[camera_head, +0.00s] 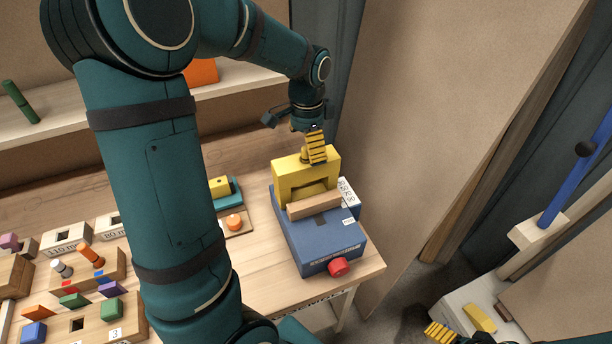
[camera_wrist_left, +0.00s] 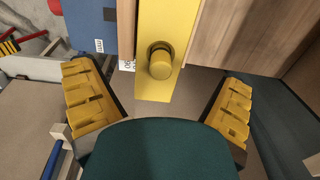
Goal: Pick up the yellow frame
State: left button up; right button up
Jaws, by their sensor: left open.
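The yellow frame (camera_head: 290,178) stands upright on the blue box at the table's right end, with a wooden bar in front of it. In the left wrist view the yellow frame (camera_wrist_left: 150,25) reaches in from the top, with a round yellow knob (camera_wrist_left: 160,64) on it. My left gripper (camera_head: 314,147) is open at the top of the frame. In the left wrist view its ribbed yellow fingers (camera_wrist_left: 158,82) stand apart on both sides of the knob, with gaps. Ribbed yellow finger parts of my right gripper (camera_head: 441,333) show at the bottom right, mostly cut off.
The blue box (camera_head: 325,245) has a red knob (camera_head: 338,267) on its front and sits near the table edge. A wooden panel (camera_head: 430,110) rises close on the right. Wooden blocks and coloured pieces fill the table's left side. My left arm hides part of the table.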

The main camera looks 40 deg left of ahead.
aim_at(306, 161)
pick_arm(q)
jog(key=shift+f, duration=2.7)
jog(key=shift+r, duration=0.1)
jog(key=c, duration=1.4)
